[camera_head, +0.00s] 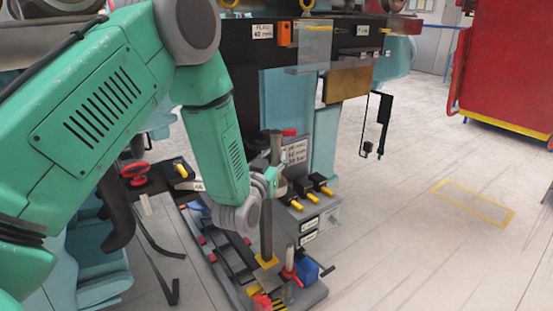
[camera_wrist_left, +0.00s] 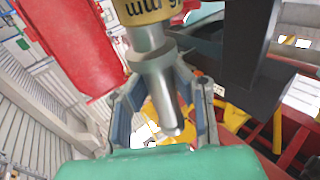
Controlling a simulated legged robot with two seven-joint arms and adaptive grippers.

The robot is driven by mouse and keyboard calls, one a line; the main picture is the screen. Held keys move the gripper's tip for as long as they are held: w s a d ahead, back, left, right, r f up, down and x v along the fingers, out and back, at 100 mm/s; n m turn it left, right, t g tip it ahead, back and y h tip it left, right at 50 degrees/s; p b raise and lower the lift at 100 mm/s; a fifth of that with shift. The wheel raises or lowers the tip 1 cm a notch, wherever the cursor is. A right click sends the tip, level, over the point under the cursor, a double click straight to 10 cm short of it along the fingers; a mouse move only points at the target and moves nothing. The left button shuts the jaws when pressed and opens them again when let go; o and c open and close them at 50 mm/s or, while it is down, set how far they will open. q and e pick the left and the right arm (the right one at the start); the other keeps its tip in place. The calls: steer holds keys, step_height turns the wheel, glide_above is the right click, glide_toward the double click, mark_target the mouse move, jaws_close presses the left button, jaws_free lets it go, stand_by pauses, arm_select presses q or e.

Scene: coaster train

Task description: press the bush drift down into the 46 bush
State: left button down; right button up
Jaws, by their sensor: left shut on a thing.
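The bush drift, a stepped grey metal rod (camera_wrist_left: 158,80), stands between the fingers of my left gripper (camera_wrist_left: 165,125) in the left wrist view. A brass-coloured collar (camera_wrist_left: 150,9) with an upside-down label, ending in "mm", sits at the rod's wide end. In the head view my left gripper (camera_head: 271,181) is beside a dark upright column (camera_head: 266,232), and its fingers are small and partly hidden. It is shut on the drift. I cannot pick out the 46 bush for certain in either view. My right gripper is not in view.
A grey valve box (camera_head: 312,215) with yellow-tipped levers stands right of the gripper. A low base (camera_head: 310,293) with red and blue parts lies below. A black beam (camera_head: 330,45) with labels crosses above. Open floor (camera_head: 420,240) lies to the right, before a red cabinet (camera_head: 505,70).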

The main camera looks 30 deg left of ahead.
mark_target(274, 143)
arm_select(q)
steer(key=shift+s+f, duration=0.1)
steer(key=shift+f, duration=0.2)
steer(key=shift+r, duration=0.1)
steer(key=shift+a+r+p, duration=0.1)
steer(key=shift+r+p, duration=0.5)
steer(key=shift+r, duration=0.15)
steer(key=shift+r+p, duration=1.15)
steer(key=shift+r, duration=0.7)
